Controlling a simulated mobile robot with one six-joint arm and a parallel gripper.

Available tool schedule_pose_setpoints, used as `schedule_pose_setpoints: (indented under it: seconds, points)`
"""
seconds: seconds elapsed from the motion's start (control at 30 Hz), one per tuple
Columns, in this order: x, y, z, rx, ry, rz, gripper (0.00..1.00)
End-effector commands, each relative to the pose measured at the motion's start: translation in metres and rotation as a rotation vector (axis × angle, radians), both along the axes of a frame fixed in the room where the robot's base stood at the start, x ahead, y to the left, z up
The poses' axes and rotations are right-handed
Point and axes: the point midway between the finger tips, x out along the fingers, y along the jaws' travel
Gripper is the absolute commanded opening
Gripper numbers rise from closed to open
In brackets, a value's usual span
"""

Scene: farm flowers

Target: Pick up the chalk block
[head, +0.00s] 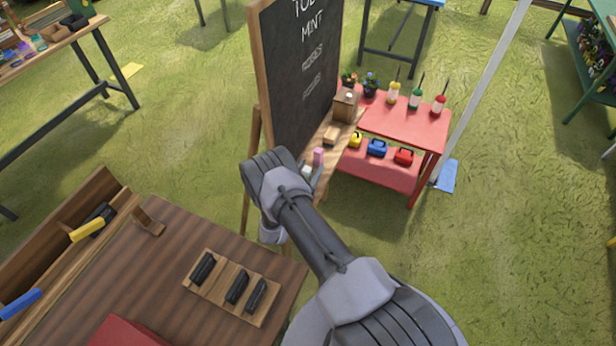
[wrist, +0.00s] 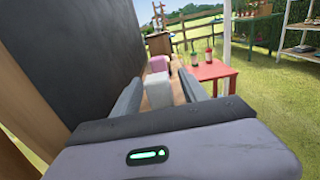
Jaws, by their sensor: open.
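A white chalk block (wrist: 159,92) and a pink chalk block (wrist: 159,64) stand on the wooden ledge along the chalkboard's foot. In the head view, the pink block (head: 318,156) stands just beyond the white block (head: 307,170), which is partly hidden by my gripper. My gripper (wrist: 161,77) is open, with one finger on each side of the white block in the wrist view. Gaps show between the fingers and the block. The pink block is farther out, near the fingertips' line of sight. My gripper also shows in the head view (head: 308,174), low at the ledge.
The chalkboard (head: 296,75) rises close along the left of my gripper. A wooden eraser (head: 331,136) and a wooden box (head: 345,106) are farther along the ledge. A red table (head: 408,125) with bottles stands beyond. Open grass lies to the right.

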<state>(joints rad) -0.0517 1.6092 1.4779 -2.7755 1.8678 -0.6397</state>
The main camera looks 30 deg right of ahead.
Motion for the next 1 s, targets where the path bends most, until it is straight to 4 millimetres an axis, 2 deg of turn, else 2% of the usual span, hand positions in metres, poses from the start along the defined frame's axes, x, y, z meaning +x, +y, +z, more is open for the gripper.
schedule_pose_setpoints:
  seconds: [0.1, 0.3, 0.5, 0.57, 1.0]
  points:
    - [0.0070, -0.0096, 0.0004, 0.000, 0.000, 0.000, 0.51]
    - [0.0077, -0.0099, 0.0012, 0.001, 0.001, 0.001, 0.49]
    - [0.0075, -0.0098, 0.0012, 0.001, 0.001, 0.000, 0.10]
    - [0.0075, -0.0098, 0.0012, 0.001, 0.001, 0.000, 0.00]
    - [0.0118, -0.0041, 0.0041, 0.000, -0.002, -0.002, 0.00]
